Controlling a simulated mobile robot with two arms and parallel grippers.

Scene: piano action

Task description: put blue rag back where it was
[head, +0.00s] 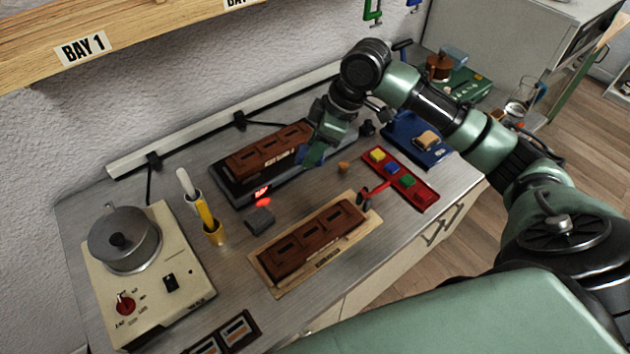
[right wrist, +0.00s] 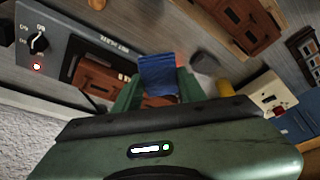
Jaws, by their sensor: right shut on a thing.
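The blue rag (right wrist: 157,75) is held between the fingers of my right gripper (right wrist: 155,95) in the right wrist view. In the head view my right gripper (head: 312,156) points down over the right end of the black device that bears a brown panel. Only a small blue edge of the rag (head: 301,153) shows there beside the fingers. Whether the rag touches anything below cannot be told. My left gripper is in neither view.
A brown panel (head: 265,148) lies on the black device (head: 235,188). A second brown panel (head: 315,238) lies on a wooden board. A red tray (head: 428,197) holds several coloured blocks. A blue tray (head: 440,158) stands at right, a pot (head: 124,238) at left.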

